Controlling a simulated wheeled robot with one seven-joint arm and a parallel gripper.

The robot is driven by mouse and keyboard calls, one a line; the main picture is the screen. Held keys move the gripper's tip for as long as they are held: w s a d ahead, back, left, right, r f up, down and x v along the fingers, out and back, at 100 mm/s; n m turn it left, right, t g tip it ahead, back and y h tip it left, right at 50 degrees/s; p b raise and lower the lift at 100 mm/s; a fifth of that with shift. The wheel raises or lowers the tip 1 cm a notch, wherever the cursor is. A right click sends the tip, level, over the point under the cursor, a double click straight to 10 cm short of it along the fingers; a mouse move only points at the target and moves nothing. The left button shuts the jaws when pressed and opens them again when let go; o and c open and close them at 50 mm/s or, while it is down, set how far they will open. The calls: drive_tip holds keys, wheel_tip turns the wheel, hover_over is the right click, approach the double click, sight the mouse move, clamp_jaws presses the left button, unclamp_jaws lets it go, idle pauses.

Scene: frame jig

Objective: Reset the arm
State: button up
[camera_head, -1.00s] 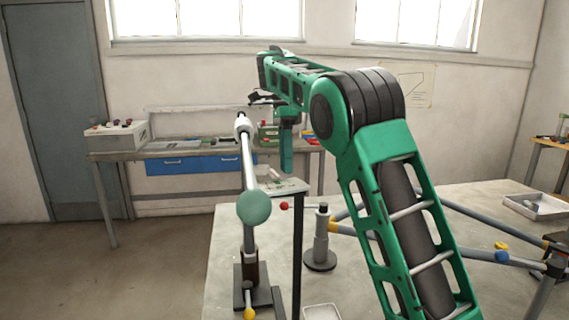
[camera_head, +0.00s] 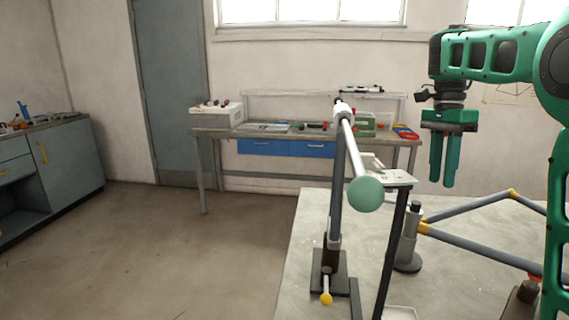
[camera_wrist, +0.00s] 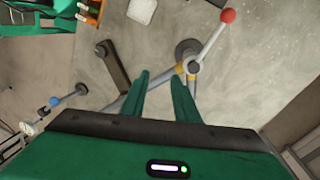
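My green arm (camera_head: 500,52) reaches in from the right of the head view, its forearm nearly level. My gripper (camera_head: 441,184) hangs pointing down above the work table (camera_head: 310,270), to the right of the post with the pale green ball. In the wrist view, my gripper (camera_wrist: 160,76) shows two green fingers set apart with nothing between them. The gripper is open and empty, and the frame tubes and table surface lie beyond its fingers.
A slanted rod with a pale green ball (camera_head: 366,194) stands left of my gripper. A bench with blue drawers (camera_head: 262,146) stands at the back wall; open floor lies left.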

drive_tip(key=s+d+f+n, duration=0.25)
drive_tip(key=s+d, duration=0.25)
drive_tip(key=s, duration=0.4)
drive_tip(key=s+a+f+n+t, duration=0.1)
drive_tip(key=s+f+n, duration=0.2)
drive_tip(key=s+f, duration=0.5)
drive_tip(key=s+a+f+n+t, duration=0.1)
drive_tip(key=s+f+n, duration=0.3)
drive_tip(key=s, duration=1.1)
wheel_tip(320, 180, down, 4)
drive_tip(key=shift+s+r, duration=0.15)
drive_tip(key=shift+s, duration=0.05)
